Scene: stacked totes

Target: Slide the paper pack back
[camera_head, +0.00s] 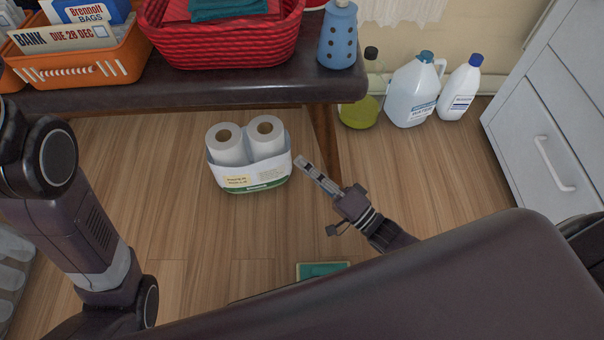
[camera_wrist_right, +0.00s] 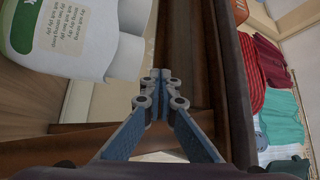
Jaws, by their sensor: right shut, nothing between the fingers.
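The paper pack (camera_head: 265,179) is a white wrapper with a green lower edge, holding paper rolls whose two tops show. It stands upright on the floor near the bench's front edge. In the right wrist view the pack (camera_wrist_right: 75,50) is at the upper left, tilted by the camera and partly cut off. My right gripper (camera_head: 301,160) is shut and empty, just right of the pack; contact is not clear. In the wrist view its fingertips (camera_wrist_right: 157,75) meet, with the pack to their left. My left arm shows at the left, but its gripper is out of view.
The dark bench (camera_head: 210,95) is above and behind the pack, with a leg (camera_head: 325,140) to the right. It carries an orange basket (camera_head: 130,60), red basket (camera_head: 240,45) and blue bottle (camera_head: 338,35). Jugs (camera_head: 415,90) stand right; a green item (camera_head: 322,271) lies in front.

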